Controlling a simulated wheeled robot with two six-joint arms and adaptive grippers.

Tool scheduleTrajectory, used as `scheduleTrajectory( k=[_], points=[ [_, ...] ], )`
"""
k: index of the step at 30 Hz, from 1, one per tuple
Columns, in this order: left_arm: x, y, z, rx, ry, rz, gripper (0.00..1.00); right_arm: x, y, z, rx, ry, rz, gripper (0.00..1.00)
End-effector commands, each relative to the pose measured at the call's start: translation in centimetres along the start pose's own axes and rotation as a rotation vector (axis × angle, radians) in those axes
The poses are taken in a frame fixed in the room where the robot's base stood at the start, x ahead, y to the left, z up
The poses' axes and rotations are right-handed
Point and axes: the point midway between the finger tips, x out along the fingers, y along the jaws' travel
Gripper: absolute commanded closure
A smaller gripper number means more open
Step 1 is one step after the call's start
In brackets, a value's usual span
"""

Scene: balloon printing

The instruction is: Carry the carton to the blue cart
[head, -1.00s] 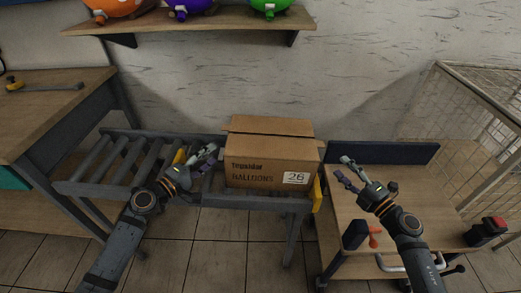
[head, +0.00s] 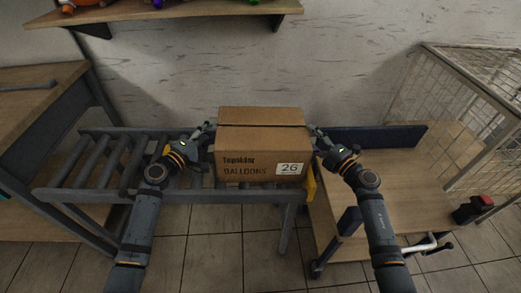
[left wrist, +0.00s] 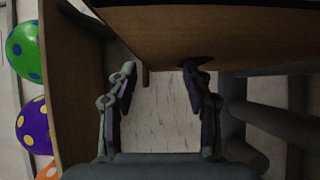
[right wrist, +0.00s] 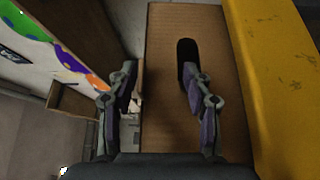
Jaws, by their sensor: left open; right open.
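The brown carton (head: 262,152), printed "BALLOONS" with a "26" label, sits upright on the right end of the grey roller conveyor (head: 90,195). My left gripper (head: 208,132) is open at the carton's left side, and my right gripper (head: 316,134) is open at its right side. In the right wrist view, one finger of my right gripper (right wrist: 160,78) is at a dark handle slot in the carton's side (right wrist: 215,110). In the left wrist view, one finger of my left gripper (left wrist: 160,75) is at a dark slot in the carton (left wrist: 230,35). The cart (head: 405,205) has a wooden deck and dark blue end panel.
A yellow stop (head: 310,183) stands at the conveyor's right end, between carton and cart. A wire cage (head: 465,110) is at the right. A wooden table (head: 40,100) is at the left, and a shelf (head: 170,13) hangs above. The cart's deck looks clear.

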Motion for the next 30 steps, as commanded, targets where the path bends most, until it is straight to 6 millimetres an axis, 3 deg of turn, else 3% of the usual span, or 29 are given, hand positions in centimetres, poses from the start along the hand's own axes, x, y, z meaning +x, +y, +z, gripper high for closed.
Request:
scheduleTrajectory(
  k=[6,17,27,30],
  points=[
    [2.2,0.0,-0.1,0.000,0.001,0.001,0.50,2.2,0.0,0.0,0.000,-0.001,0.000,0.50],
    [2.5,0.0,0.0,0.001,0.001,0.000,0.51,2.5,0.0,0.0,-0.001,0.000,0.000,0.51],
    [2.5,0.0,0.0,0.001,0.001,0.000,0.97,2.5,0.0,0.0,-0.001,0.000,0.000,0.97],
    [2.5,0.0,0.0,0.001,0.001,0.000,1.00,2.5,0.0,0.0,-0.001,0.000,0.000,1.00]
  ],
)
